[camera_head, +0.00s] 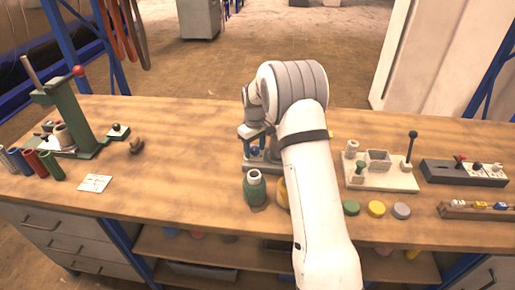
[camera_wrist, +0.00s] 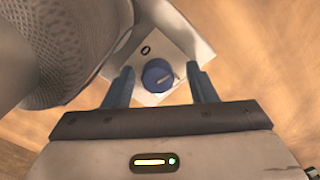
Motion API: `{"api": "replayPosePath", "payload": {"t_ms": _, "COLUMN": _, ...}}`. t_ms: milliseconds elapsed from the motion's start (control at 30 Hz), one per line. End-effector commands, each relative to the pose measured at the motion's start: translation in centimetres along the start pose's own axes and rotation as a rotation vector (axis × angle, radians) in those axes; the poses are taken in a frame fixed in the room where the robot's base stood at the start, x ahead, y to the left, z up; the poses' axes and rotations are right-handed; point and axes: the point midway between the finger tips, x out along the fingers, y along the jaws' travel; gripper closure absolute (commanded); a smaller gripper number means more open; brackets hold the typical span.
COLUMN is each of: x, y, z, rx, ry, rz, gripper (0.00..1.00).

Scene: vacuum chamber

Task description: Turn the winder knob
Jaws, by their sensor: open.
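The winder knob (camera_wrist: 157,75) is a round blue knob with a pale pointer line, set on a white square plate (camera_wrist: 181,48) marked "0". In the wrist view it sits between the two fingers of my open gripper (camera_wrist: 162,74). A gap shows on each side, and I see no finger touching it. In the head view my gripper (camera_head: 254,136) is over the small grey device (camera_head: 262,168) at the middle of the bench. A bit of blue shows under it, and my arm hides much of the device.
A large grey textured round body (camera_wrist: 68,55) is close on the left in the wrist view. A green bottle-like item (camera_head: 255,188) stands just in front of the device. A cream fixture (camera_head: 383,180) with a black-knobbed lever is to the right.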

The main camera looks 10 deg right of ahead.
Motion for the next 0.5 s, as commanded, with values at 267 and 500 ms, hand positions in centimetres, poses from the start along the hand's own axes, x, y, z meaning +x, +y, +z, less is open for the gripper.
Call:
{"api": "replayPosePath", "payload": {"t_ms": 267, "x": -2.0, "y": 0.1, "z": 0.0, "rx": 0.000, "ry": 0.004, "rz": 0.003, "gripper": 0.48}}
{"api": "replayPosePath", "payload": {"t_ms": 500, "x": -6.0, "y": -0.1, "z": 0.1, "rx": 0.000, "ry": 0.002, "rz": 0.001, "gripper": 0.48}}
